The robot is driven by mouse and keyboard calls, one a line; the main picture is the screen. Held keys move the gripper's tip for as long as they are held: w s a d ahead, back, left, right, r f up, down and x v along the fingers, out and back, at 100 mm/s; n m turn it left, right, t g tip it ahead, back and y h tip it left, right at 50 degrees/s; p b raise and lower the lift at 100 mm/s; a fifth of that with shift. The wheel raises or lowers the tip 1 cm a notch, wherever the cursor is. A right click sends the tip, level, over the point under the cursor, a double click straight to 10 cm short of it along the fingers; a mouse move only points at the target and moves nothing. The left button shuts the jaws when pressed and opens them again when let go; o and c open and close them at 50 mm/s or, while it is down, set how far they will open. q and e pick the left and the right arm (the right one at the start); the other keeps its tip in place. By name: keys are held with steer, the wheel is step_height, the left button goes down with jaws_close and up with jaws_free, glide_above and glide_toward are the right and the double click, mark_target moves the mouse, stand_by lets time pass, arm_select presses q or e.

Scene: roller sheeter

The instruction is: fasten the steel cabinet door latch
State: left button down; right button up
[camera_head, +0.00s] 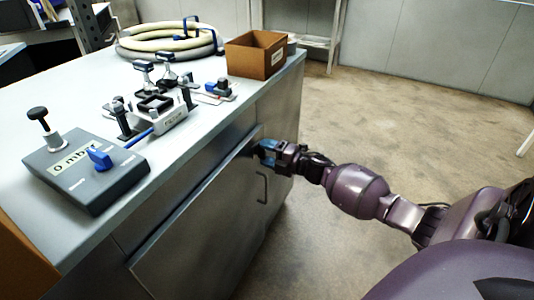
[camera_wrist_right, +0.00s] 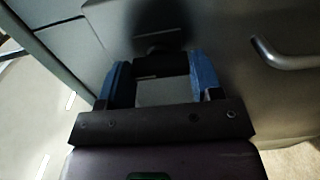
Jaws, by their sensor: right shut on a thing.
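The grey steel cabinet door (camera_head: 205,230) is on the front of the bench cabinet. It appears closed or nearly so; I cannot tell whether it is fully flush. My right gripper (camera_head: 266,151) is at the door's upper right corner, above the door handle (camera_head: 263,188). In the right wrist view its blue fingers (camera_wrist_right: 161,70) are shut on a black latch piece (camera_wrist_right: 160,65) against the steel front. The rest of the latch is hidden by the gripper and shadow, so its position is unclear. My left gripper is not in view.
The bench top (camera_head: 205,145) carries a grey control box (camera_head: 85,170) with a blue knob, clamp fixtures (camera_head: 155,108), a coiled hose (camera_head: 165,40) and a cardboard box (camera_head: 257,54). The floor (camera_head: 400,120) right of the cabinet is clear. The handle also shows in the right wrist view (camera_wrist_right: 285,60).

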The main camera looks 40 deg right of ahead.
stand_by(0.5)
steer(key=o, duration=0.9)
steer(key=shift+s, duration=0.1)
steer(key=p+v, duration=0.1)
steer(key=v, duration=0.9)
steer(key=shift+s+d+p, duration=0.1)
steer(key=shift+s+p, duration=0.2)
